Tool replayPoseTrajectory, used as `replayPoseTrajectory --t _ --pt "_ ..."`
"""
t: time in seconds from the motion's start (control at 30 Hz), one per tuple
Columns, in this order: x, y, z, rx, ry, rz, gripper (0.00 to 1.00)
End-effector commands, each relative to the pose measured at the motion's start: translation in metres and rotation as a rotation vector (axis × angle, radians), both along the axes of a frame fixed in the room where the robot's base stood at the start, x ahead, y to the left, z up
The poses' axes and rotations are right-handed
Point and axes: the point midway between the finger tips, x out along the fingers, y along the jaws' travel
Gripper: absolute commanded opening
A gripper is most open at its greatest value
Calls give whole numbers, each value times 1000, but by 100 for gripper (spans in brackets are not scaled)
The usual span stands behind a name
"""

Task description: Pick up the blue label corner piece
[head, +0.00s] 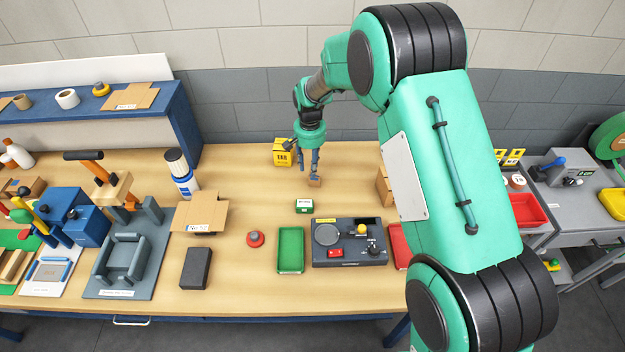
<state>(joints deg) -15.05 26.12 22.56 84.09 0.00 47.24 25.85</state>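My gripper (314,172) points down over the back middle of the wooden table. A small tan block (314,183) is at its fingertips. The fingers look slightly apart, but the view is too small to tell whether they touch or hold the block. I see no blue label on this block, and I cannot pick out the blue label corner piece for certain.
A cardboard box (200,215) lies left.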

Motion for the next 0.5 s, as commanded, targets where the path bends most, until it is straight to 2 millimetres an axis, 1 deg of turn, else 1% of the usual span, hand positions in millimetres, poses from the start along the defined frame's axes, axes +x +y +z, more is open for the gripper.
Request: replayPoseTrajectory --t 0.17,0.27,0.5 --pt "0 0 -1 0 0 0 33" --pt "0 0 -5 0 1 0 33" --pt "-2 -2 -32 -1 2 0 33"
